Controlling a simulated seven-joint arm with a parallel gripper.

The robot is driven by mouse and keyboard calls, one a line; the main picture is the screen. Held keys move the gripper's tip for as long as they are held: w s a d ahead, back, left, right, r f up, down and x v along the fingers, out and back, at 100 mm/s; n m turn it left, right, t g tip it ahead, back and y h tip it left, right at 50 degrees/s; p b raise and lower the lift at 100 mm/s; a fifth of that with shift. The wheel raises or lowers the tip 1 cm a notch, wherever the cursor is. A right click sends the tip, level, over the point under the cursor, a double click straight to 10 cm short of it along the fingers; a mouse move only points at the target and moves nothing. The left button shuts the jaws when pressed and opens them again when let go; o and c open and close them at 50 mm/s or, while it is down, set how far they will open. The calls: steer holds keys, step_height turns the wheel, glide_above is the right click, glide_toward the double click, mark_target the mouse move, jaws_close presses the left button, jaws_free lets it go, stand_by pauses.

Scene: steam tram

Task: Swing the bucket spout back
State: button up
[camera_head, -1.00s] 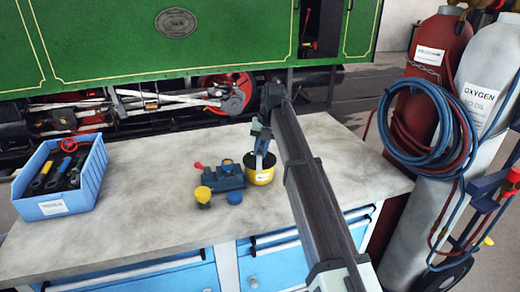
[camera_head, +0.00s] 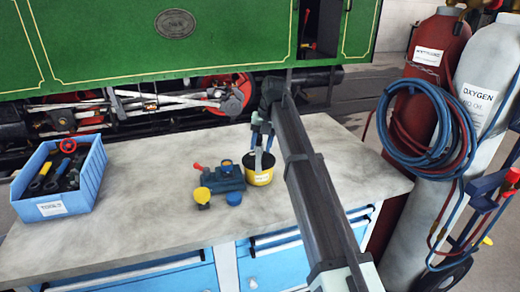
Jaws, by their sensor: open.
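A small yellow bucket (camera_head: 260,179) with a dark inside and a pale label stands on the workbench. A thin grey upright piece (camera_head: 258,160) rises at its mouth; it may be the spout, but it is too small to tell. My gripper (camera_head: 262,150) is open and points down just above the bucket, with its blue fingers around or beside this piece. I cannot tell whether they touch it. My arm comes in from the lower right and hides the bench right of the bucket.
Left of the bucket are a blue fitting (camera_head: 223,177) with a red-tipped lever, a yellow cup (camera_head: 202,196) and a blue cap (camera_head: 233,198). A blue tool crate (camera_head: 66,205) stands at the left. Gas bottles (camera_head: 470,130) with hoses stand right of the workbench (camera_head: 145,215). The green tram (camera_head: 120,45) is behind.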

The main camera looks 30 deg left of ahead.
step_height(320, 180, up, 11)
steer(key=w+d, duration=0.1)
steer(key=d, duration=0.1)
steer(key=shift+r, duration=0.2)
